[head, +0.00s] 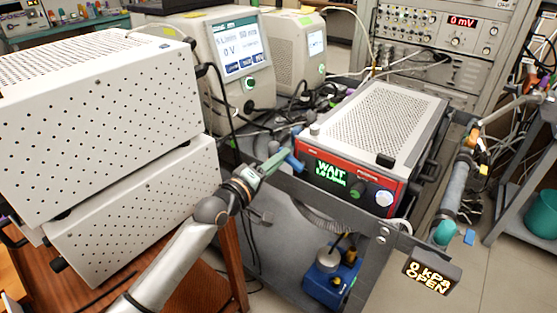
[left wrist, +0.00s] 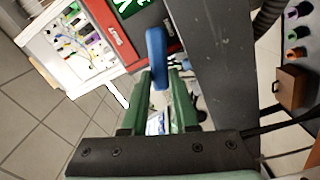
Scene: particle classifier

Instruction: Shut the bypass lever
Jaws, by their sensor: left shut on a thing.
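A blue lever handle (head: 294,160) sticks out at the left front corner of the red-fronted instrument. My left gripper (head: 279,161), with green fingers, reaches it from the lower left and is shut on it. In the left wrist view the blue handle (left wrist: 156,52) stands up between the green fingertips (left wrist: 160,80). The lever's pivot is hidden. A small dark display (head: 432,275) at the cart's front right reads "0 kPa OPEN".
The red-fronted instrument (head: 345,184) shows "WAIT" and sits on a grey cart. A blue pump-like unit (head: 330,280) stands on the shelf below. White perforated boxes (head: 110,210) are stacked at left. Cables hang beside my left arm. The floor at lower right is clear.

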